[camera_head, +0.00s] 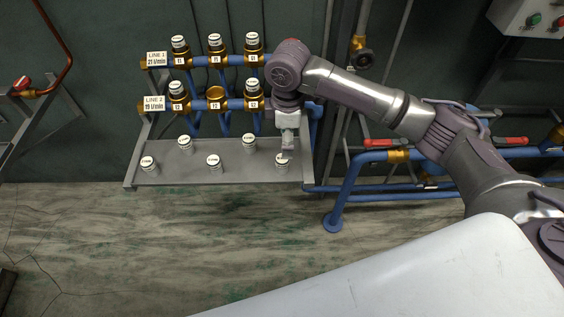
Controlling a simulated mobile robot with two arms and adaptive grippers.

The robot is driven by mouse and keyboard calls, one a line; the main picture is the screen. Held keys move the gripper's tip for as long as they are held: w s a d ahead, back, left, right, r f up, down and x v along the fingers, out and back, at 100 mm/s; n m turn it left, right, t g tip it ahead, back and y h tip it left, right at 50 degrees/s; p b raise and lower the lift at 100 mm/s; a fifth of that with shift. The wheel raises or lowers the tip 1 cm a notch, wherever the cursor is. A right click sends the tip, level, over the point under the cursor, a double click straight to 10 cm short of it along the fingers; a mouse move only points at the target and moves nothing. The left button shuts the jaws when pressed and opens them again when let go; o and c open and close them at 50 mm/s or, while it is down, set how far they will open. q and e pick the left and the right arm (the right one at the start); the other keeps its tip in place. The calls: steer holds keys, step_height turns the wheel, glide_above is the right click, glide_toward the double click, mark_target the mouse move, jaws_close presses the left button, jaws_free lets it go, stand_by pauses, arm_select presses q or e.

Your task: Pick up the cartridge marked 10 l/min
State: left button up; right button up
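Several small white-topped cartridges stand upright on the grey shelf (232,174): far left (149,163), back left (185,143), middle (213,161), back right (249,142) and far right (281,160). Their markings are too small to read, so I cannot tell which is the 10 l/min one. My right gripper (287,152) points down at the far-right cartridge and partly hides it. I cannot tell whether its fingers are open or closed, or whether they touch the cartridge. My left gripper is not in view.
Behind the shelf, line 1 (157,58), labelled 21 l/min, has three capped sockets. Line 2 (154,103), labelled 19 l/min, has an open middle socket (216,92) between two capped ones. Blue pipes (345,190) with red-handled valves (380,143) stand right of the shelf.

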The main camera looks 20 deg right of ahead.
mark_target(282, 160)
step_height(282, 160, down, 3)
steer(key=shift+f, duration=0.1)
steer(key=shift+w+a+f+p, duration=0.1)
steer(key=shift+a+f+p, duration=0.1)
steer(key=shift+f, duration=0.7)
steer(key=shift+a+f+p, duration=0.15)
steer(key=shift+f, duration=0.75)
steer(key=shift+w+a+f+p, duration=0.1)
steer(key=shift+a+f+p, duration=0.1)
steer(key=shift+f, duration=0.7)
jaws_close()
steer(key=shift+r, duration=0.1)
